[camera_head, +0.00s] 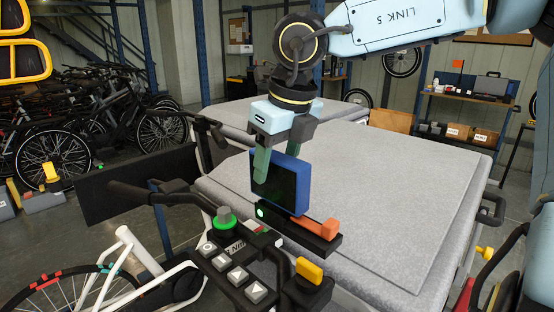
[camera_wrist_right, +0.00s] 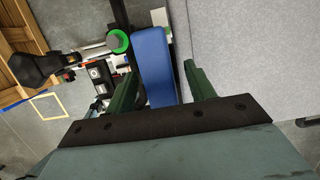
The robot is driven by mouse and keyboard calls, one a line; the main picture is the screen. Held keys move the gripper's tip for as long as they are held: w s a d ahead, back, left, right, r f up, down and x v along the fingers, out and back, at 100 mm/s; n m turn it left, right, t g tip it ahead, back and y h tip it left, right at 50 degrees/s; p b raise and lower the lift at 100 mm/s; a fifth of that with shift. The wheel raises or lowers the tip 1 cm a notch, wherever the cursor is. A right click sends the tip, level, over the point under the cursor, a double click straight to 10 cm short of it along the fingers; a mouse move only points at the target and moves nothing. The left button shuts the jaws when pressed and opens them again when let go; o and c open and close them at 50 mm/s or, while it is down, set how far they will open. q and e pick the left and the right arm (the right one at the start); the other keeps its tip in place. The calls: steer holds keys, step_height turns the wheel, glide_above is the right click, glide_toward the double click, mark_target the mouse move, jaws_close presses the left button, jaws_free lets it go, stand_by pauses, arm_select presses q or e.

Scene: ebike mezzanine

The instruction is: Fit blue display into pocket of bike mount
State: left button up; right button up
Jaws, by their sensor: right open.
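The blue display (camera_head: 290,182) stands upright at the black bike mount (camera_head: 308,233) on the handlebar; its dark screen side faces left in the head view. Its lower edge meets the mount, but I cannot tell how deep it sits in the pocket. A green light and an orange lever (camera_head: 318,227) show on the mount. My right gripper (camera_head: 277,158) is open above and around the display. In the wrist view the display (camera_wrist_right: 155,66) lies between the two green fingers of the gripper (camera_wrist_right: 164,75), with a clear gap at the right finger. My left gripper is not in view.
A handlebar control panel with grey buttons (camera_head: 238,275), a green-ringed knob (camera_head: 224,219) and a yellow block (camera_head: 310,270) sits close to the mount. A grey padded table (camera_head: 410,190) lies behind, its top clear. Bikes and a shelf stand farther back.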

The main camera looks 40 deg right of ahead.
steer(key=shift+r, duration=0.35)
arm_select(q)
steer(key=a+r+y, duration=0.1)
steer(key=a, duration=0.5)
arm_select(e)
steer(key=p+v, duration=0.1)
steer(key=v, duration=0.3)
steer(key=shift+s+r, duration=0.1)
steer(key=shift+r, duration=0.2)
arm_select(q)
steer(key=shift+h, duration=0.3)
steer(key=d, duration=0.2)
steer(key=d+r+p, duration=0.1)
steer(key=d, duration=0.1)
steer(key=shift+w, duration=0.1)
arm_select(e)
steer(key=v, duration=0.8)
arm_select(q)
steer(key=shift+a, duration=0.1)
arm_select(e)
steer(key=shift+s, duration=0.1)
